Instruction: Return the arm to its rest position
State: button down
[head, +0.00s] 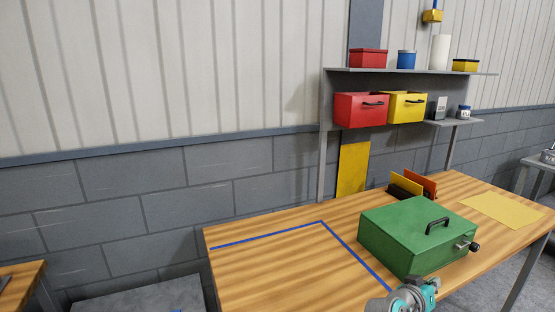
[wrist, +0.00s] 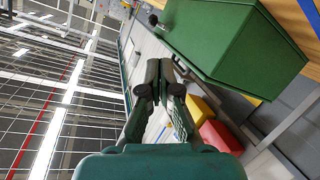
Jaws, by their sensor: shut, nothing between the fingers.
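My gripper (wrist: 165,72) shows in the wrist view with its dark fingers together and nothing between them. It is apart from the green box (wrist: 225,40), which lies to its right in that view. In the head view, a grey and teal part of my arm shows at the bottom edge, just in front of the green box (head: 405,235). The gripper itself cannot be made out in the head view. The box sits shut on the wooden table (head: 285,265), with a black handle on its lid.
Blue tape lines (head: 270,234) mark an empty area on the table's left. A yellow sheet (head: 500,210) lies at right. Orange and yellow upright plates (head: 420,182) stand behind the box. A shelf unit (head: 400,71) behind holds a red drawer (head: 360,110) and a yellow drawer (head: 407,107).

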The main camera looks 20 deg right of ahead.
jog(key=s+a+f+n+t+y, duration=0.45)
jog(key=a+f, duration=0.45)
jog(key=a, duration=0.3)
jog(key=s+a+f+n+t+y, duration=0.4)
jog(key=s+a+f, duration=0.2)
jog(key=a+f, duration=0.5)
jog(key=s+a+r+n+t+y, duration=0.2)
jog(key=s+a+y, duration=0.2)
jog(key=s+a, duration=0.7)
jog(key=s+a+r+y, duration=0.2)
jog(key=s+a+r, duration=0.2)
jog(key=s+r, duration=0.4)
jog(key=s, duration=0.4)
jog(key=shift+m+t, duration=0.35)
